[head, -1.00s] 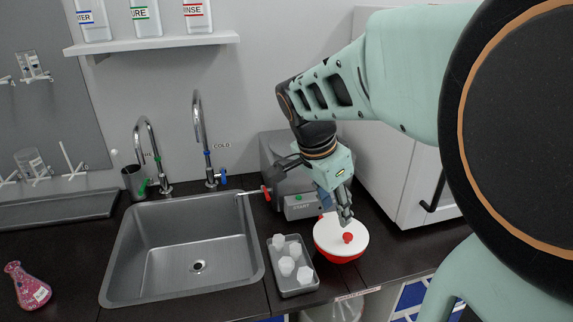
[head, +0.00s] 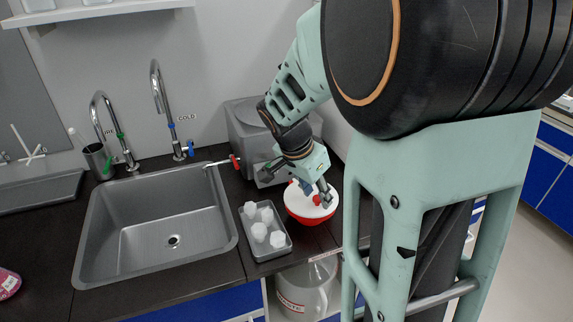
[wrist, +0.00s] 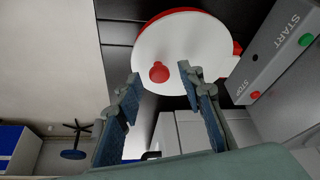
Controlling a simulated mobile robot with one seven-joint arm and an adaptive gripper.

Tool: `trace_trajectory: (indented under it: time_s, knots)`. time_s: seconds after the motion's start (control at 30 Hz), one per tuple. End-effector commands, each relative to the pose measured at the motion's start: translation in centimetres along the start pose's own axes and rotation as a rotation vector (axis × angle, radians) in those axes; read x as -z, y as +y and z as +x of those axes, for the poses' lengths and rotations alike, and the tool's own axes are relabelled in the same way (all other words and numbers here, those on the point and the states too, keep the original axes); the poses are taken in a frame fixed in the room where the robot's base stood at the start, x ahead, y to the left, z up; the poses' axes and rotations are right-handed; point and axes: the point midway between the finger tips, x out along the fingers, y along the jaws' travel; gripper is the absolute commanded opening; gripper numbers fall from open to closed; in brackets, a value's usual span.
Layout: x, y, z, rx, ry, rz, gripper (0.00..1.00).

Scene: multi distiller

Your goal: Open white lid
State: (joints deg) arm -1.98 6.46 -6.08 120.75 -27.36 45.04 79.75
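The round white lid (head: 296,207) sits on a red bowl (head: 312,221) on the dark counter, right of the sink. In the wrist view my gripper (wrist: 160,83) is open, and the knob appears between the fingertips with gaps on both sides. I see no contact with the knob. The white lid (wrist: 195,45) appears flat and closed on the bowl.
A grey tray (head: 270,252) with several white pieces stands just left of the bowl. Behind is a grey device (head: 245,130) with START and STOP buttons (wrist: 254,95). The sink (head: 150,235) is on the left. The counter's front edge is close to the bowl.

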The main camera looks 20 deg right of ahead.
Motion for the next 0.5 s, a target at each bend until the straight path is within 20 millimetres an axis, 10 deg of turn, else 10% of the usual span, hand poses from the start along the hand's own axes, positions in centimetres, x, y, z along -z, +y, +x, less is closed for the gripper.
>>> trace_trajectory:
  time_s: [0.23,0.5]
  knots:
    - [0.00,0.01,0.11,0.000,0.000,0.000,0.35]
    - [-0.01,0.01,0.08,0.000,0.000,0.000,0.07]
